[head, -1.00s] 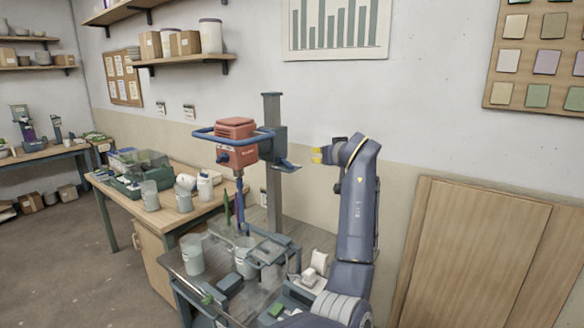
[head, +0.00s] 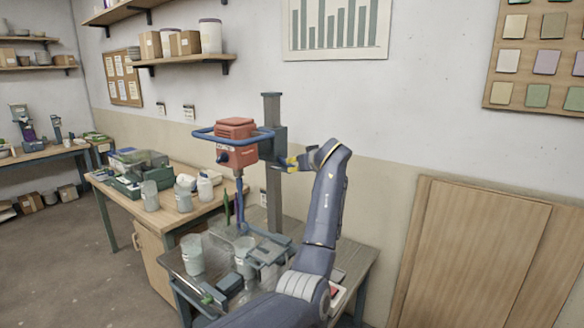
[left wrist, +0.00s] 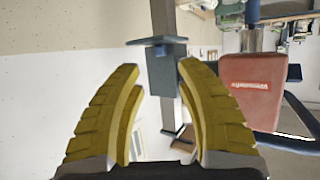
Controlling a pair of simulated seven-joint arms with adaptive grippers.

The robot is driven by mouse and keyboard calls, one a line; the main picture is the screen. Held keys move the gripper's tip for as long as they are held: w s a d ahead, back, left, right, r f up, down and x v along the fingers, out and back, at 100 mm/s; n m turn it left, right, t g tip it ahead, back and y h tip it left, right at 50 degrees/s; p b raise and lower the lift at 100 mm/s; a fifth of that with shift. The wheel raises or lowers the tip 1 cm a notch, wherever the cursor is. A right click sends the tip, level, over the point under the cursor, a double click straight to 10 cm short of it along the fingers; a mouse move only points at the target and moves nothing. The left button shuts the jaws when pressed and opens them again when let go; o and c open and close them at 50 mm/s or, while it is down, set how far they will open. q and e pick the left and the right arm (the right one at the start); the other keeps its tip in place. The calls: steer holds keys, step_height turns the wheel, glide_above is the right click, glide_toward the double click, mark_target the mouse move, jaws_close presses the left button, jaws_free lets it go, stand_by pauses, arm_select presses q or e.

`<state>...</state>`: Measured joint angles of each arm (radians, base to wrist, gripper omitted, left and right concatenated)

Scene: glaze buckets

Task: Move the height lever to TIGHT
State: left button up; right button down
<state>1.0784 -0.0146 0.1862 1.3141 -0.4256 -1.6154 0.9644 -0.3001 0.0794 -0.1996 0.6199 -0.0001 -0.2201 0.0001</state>
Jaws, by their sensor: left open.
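The red mixer head (head: 237,140) with its blue hoop handle hangs on a grey column (head: 272,110). A dark blue-grey clamp block (head: 268,146) joins it to the column. In the left wrist view, a flat dark piece (left wrist: 157,41), which looks like the height lever, sticks out at the block (left wrist: 166,78). My left gripper (head: 292,163) is just right of the column, beside the clamp. Its yellow fingers (left wrist: 160,68) are open, with the block showing between their tips; I cannot tell whether they touch it. No TIGHT marking is readable. My right gripper is not in view.
Below the mixer, a grey bucket (head: 192,256) and another bucket (head: 244,252) stand on the cart. A workbench (head: 178,222) with jars and a green crate is at left. Wooden panels (head: 480,250) lean on the wall at right.

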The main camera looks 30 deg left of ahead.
mark_target(292, 166)
arm_select(q)
steer(key=shift+x, duration=3.45)
steer(key=shift+d, duration=0.1)
jaws_close()
